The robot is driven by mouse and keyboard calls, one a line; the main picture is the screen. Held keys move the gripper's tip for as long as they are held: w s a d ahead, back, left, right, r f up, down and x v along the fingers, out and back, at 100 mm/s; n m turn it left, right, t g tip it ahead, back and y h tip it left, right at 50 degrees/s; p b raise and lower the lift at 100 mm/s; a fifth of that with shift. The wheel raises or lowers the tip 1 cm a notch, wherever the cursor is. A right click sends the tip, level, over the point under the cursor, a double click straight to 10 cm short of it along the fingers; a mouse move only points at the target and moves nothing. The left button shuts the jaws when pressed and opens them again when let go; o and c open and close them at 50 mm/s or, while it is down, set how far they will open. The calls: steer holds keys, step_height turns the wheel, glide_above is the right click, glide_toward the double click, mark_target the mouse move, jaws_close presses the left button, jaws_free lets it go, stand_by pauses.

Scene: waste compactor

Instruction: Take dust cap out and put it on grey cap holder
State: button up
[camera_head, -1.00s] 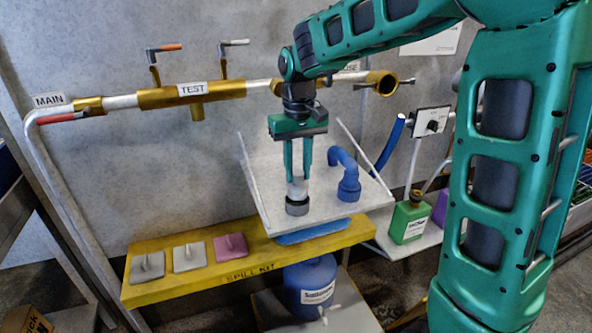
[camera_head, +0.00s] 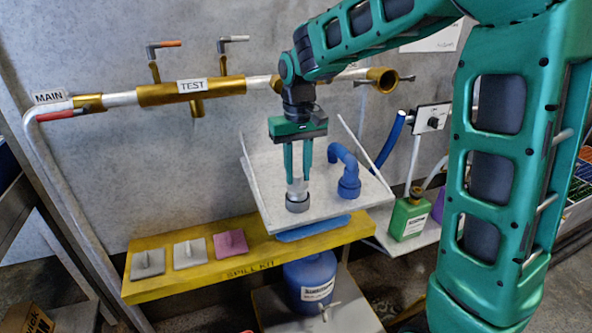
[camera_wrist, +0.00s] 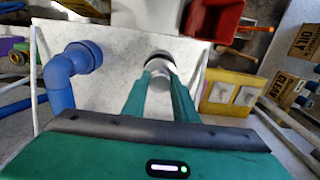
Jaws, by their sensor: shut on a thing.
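My gripper (camera_head: 297,178) points down over the white angled tray (camera_head: 325,211), its fingers shut on a pale cylindrical piece, seemingly the dust cap (camera_head: 297,187). The piece is upright and sits at a round grey collar (camera_head: 297,204) on the tray, which may be the grey cap holder. In the wrist view, the pale piece (camera_wrist: 159,75) shows between my fingertips (camera_wrist: 160,70), against a dark round ring (camera_wrist: 158,56). Whether the piece is seated in the collar or just above it I cannot tell; the fingers partly hide it.
A blue elbow pipe (camera_head: 347,172) stands on the tray close to the right of my gripper. The tray has raised side edges. A yellow shelf (camera_head: 215,270) with grey and pink handled pads lies below left. Brass pipework (camera_head: 190,93) runs along the wall behind.

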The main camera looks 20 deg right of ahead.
steer(key=shift+f, duration=1.25)
stand_by(0.5)
steer(key=o, duration=1.4)
steer(key=shift+r, duration=0.1)
steer(key=shift+r, duration=3.4)
